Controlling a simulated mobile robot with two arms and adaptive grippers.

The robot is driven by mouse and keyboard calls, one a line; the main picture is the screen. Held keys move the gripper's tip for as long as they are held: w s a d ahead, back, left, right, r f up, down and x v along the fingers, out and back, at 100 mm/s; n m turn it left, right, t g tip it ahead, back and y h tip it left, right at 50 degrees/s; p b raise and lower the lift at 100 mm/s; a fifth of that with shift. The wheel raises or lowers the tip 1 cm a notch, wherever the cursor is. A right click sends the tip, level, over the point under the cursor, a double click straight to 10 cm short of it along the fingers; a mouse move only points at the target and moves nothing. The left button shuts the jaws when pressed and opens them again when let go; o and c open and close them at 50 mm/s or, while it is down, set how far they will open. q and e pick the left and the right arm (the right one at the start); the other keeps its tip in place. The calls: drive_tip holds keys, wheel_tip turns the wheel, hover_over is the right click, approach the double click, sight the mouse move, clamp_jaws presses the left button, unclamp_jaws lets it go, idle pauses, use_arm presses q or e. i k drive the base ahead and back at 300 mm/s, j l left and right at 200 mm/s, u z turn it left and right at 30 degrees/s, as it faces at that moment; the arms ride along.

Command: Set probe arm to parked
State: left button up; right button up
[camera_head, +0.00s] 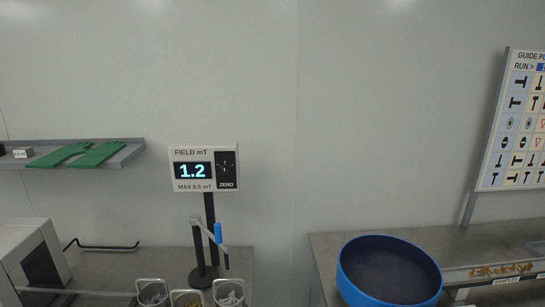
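A field meter (205,170) stands on a dark post with a round black base (203,276) on the left counter. Its display reads 1.2, above the label "MAX 0.5 mT", with a black ZERO panel at its right. A light grey probe arm (206,229) slants down to the right across the post. It has a blue grip (218,233) and a dark tip hanging at its right end. A shorter dark post (197,245) stands beside the main post, near the arm's left end. I cannot tell whether they touch. Neither gripper is in view.
Several small bins (152,291) stand at the counter's front below the meter. A white machine (33,257) is at far left. A wall shelf (126,150) holds green pieces. A gap separates the right counter, where a large blue bowl (346,272) stands before a guide board (516,125).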

sight(210, 234)
drive_tip(key=i+l+u, duration=0.1)
drive_tip(key=l+u, duration=0.6)
drive_tip(key=l, duration=0.2)
drive_tip(key=l+u, duration=0.4)
drive_tip(key=l, duration=0.1)
